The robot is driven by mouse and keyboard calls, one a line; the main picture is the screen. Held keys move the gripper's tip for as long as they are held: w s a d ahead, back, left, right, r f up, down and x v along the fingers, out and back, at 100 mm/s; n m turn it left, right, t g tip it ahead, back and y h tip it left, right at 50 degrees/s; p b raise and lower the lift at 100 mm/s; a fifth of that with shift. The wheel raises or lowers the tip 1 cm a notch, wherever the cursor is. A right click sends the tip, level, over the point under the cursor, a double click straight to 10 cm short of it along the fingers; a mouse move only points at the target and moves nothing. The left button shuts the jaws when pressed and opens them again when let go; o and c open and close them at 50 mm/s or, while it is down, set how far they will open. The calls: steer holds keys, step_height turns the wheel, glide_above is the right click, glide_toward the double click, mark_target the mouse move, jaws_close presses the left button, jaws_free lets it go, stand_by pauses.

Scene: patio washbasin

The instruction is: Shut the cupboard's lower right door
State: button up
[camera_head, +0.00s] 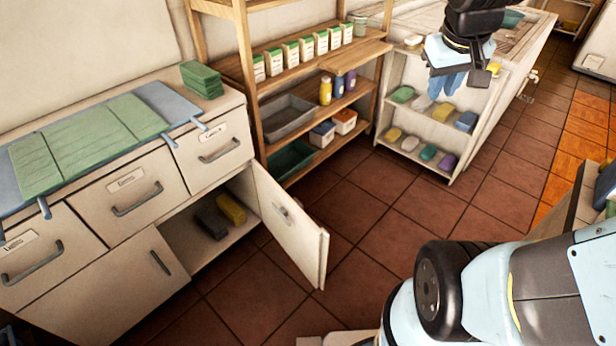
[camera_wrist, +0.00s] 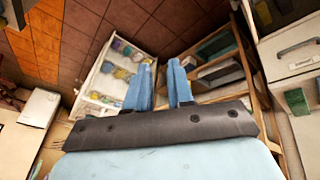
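The cupboard (camera_head: 150,235) stands at the left in the head view. Its lower right door (camera_head: 290,225) stands wide open, swung out over the floor, with a small handle on the face towards the left. Inside the opening lie a dark grey block and a yellow block (camera_head: 231,208). The lower left door (camera_head: 110,290) is shut. My gripper (camera_head: 447,85) is up at the top right, well away from the door, in front of a white shelf unit. In the wrist view its two blue fingers (camera_wrist: 160,62) stand apart with nothing between them.
A wooden rack (camera_head: 318,95) with boxes, bottles and trays stands right behind the open door. The white shelf unit (camera_head: 425,135) holds several coloured items. Green cloths (camera_head: 202,80) lie on the cupboard top. Tiled floor (camera_head: 400,215) is clear in front of the door.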

steer(key=w+f, duration=0.3)
steer(key=w+d+f+n+g, duration=0.1)
steer(key=w+f, duration=0.3)
steer(key=w+f+n, duration=0.1)
steer(key=w+f, duration=0.3)
steer(key=shift+d+f+g+h, duration=0.1)
steer(key=shift+d+g+h, duration=0.2)
steer(key=shift+d+g, duration=0.1)
jaws_close()
steer(key=w+a+f+n+g+y, duration=0.1)
steer(key=w+a+f+n+y, duration=0.15)
steer(key=f, duration=0.75)
steer(key=w+a+f+n+y, duration=0.1)
steer(key=w+f, duration=0.2)
steer(key=f, duration=0.8)
steer(key=w+a+f+n+g+y, duration=0.1)
steer(key=w+f, duration=0.2)
steer(key=f, duration=0.7)
steer(key=s+a+f+y, duration=0.3)
steer(key=a+f+y, duration=0.2)
steer(key=a+f, duration=1.4)
steer(key=shift+s+a+f+n, duration=0.2)
steer(key=shift+f+n, duration=0.15)
steer(key=shift+f, duration=0.7)
